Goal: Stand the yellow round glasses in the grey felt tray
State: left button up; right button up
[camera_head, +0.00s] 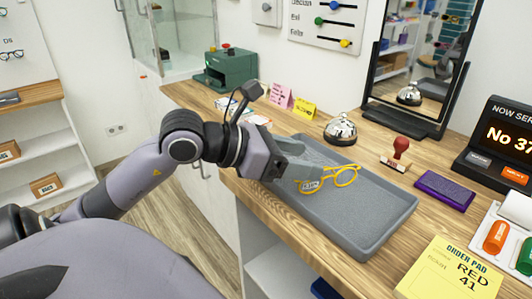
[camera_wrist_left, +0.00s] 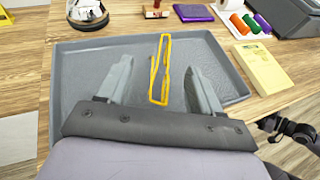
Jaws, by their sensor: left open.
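The yellow round glasses (camera_head: 346,183) are at the grey felt tray (camera_head: 385,210), over its floor. They also show in the left wrist view (camera_wrist_left: 153,88) as a narrow yellow outline, between the two fingers and apart from both. I cannot tell whether they rest upright or lie flat. A small pale tag or label shows by the near lens in the head view. My left gripper (camera_head: 306,170) is open, its fingers reaching over the tray around the glasses. In the left wrist view its fingers (camera_wrist_left: 160,80) stand wide apart.
A silver bell (camera_head: 340,131), a red-handled stamp (camera_head: 398,155) and a purple pad (camera_head: 445,190) stand behind the tray. A yellow order pad (camera_head: 450,270) lies to its right. A mirror (camera_head: 415,60) and a green machine (camera_head: 228,70) stand at the back.

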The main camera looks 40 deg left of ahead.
pick_arm(q)
jog(key=v, duration=0.3)
jog(key=shift+s+a+b, duration=0.15)
jog(key=shift+s+b, duration=0.15)
jog(key=shift+b, duration=0.1)
jog(key=shift+s+a+r+b, duration=0.3)
jog(key=shift+s+b, duration=0.2)
jog(key=shift+b, duration=0.3)
jog(key=shift+b+v, duration=0.4)
jog(key=shift+v, duration=0.35)
jog(key=shift+r, duration=0.1)
